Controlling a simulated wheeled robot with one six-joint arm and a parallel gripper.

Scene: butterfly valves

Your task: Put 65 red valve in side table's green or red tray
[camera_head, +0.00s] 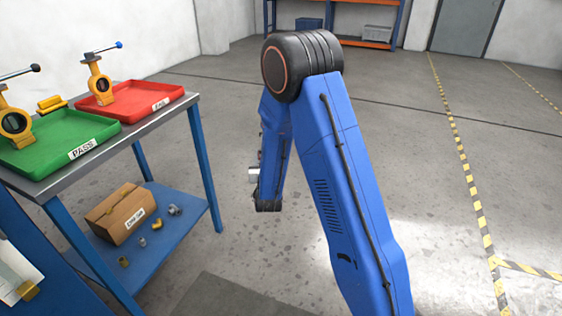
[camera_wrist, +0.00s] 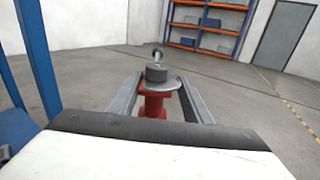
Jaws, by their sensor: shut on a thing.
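In the wrist view my gripper (camera_wrist: 158,103) is shut on a red valve (camera_wrist: 152,107). The valve's grey top and a rod end with a dark ring show above the fingers; its lower part is hidden. In the head view my gripper and the valve are mostly hidden behind my blue arm. The green tray (camera_head: 40,158), labelled PASS, and the red tray (camera_head: 130,112), with a label too small to read surely, lie on the side table (camera_head: 192,97). A yellow valve with a black-knobbed lever (camera_head: 15,122) stands in the green tray. A yellow valve with a blue-knobbed lever (camera_head: 100,85) stands in the red tray.
A yellow part (camera_head: 50,104) lies between the trays at the back. The table's lower shelf (camera_head: 180,225) holds a cardboard box (camera_head: 122,212) and several small fittings. Shelving (camera_head: 365,43) and a grey door (camera_head: 466,26) are at the back. Open floor lies right of the table.

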